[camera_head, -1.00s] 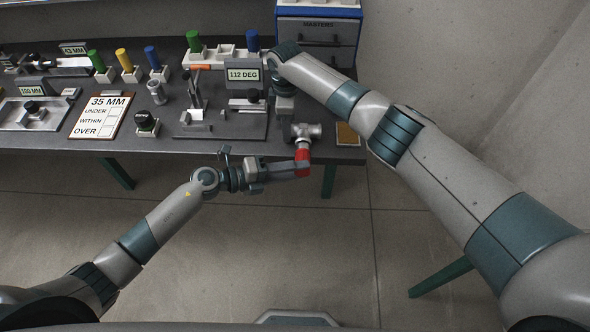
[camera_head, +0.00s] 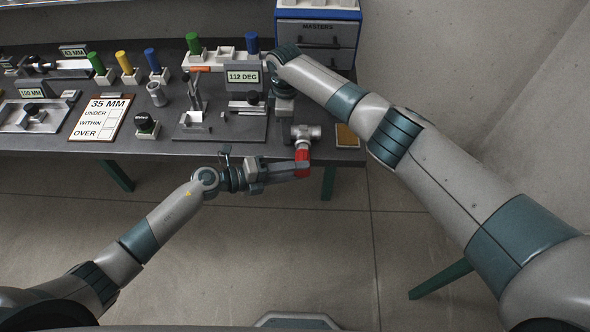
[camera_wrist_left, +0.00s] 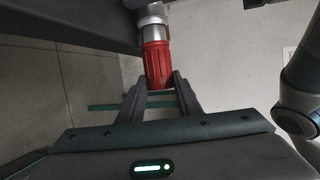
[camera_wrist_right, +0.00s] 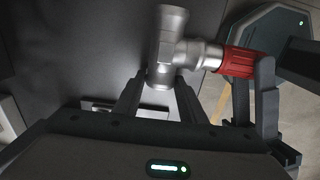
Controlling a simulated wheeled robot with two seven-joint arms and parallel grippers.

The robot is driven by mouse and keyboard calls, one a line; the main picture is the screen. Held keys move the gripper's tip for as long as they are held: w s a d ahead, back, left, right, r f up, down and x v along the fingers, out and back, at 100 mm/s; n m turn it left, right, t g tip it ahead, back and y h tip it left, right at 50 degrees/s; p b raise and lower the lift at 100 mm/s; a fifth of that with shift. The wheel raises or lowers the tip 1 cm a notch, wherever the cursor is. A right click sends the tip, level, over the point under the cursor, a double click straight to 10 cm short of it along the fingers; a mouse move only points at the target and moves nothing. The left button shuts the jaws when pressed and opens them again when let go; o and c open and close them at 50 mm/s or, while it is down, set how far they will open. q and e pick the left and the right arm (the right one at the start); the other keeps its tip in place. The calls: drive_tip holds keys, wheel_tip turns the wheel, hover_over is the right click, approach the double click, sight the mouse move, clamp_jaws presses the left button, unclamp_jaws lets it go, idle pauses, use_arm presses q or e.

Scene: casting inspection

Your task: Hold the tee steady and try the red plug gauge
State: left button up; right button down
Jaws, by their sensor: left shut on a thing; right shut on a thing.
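The grey metal tee (camera_head: 306,131) is held above the front right edge of the bench. My right gripper (camera_wrist_right: 161,80) is shut on one end of its straight run; in the head view its wrist hides most of the fingers. The red plug gauge (camera_head: 302,155) has a ribbed red handle, and my left gripper (camera_head: 300,169) is shut on that handle. In the right wrist view the gauge's red handle (camera_wrist_right: 237,62) lines up with the tee's side branch (camera_wrist_right: 205,55). They meet end to end; how deep the gauge sits is hidden.
The bench (camera_head: 240,148) holds an angle fixture with a 112 DEG display (camera_head: 243,77), a 35 MM card (camera_head: 102,117) and a small brown pad (camera_head: 346,135). Colored plugs stand in white holders behind. A blue MASTERS cabinet (camera_head: 318,35) is at the back.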

drive_tip(key=shift+s+d+f, duration=0.1)
drive_tip(key=shift+s+f, duration=0.05)
drive_tip(key=shift+f, duration=0.05)
use_arm(q)
drive_tip(key=shift+s, duration=0.3)
drive_tip(key=shift+s, duration=0.2)
idle(2.9)
drive_tip(key=shift+s, duration=2.4)
drive_tip(key=s+r, duration=0.5)
drive_tip(key=shift+s+r, duration=0.35)
use_arm(e)
drive_tip(key=c, duration=1.1)
unclamp_jaws()
use_arm(q)
drive_tip(key=shift+w, duration=0.1)
use_arm(e)
drive_tip(key=shift+o, duration=0.3)
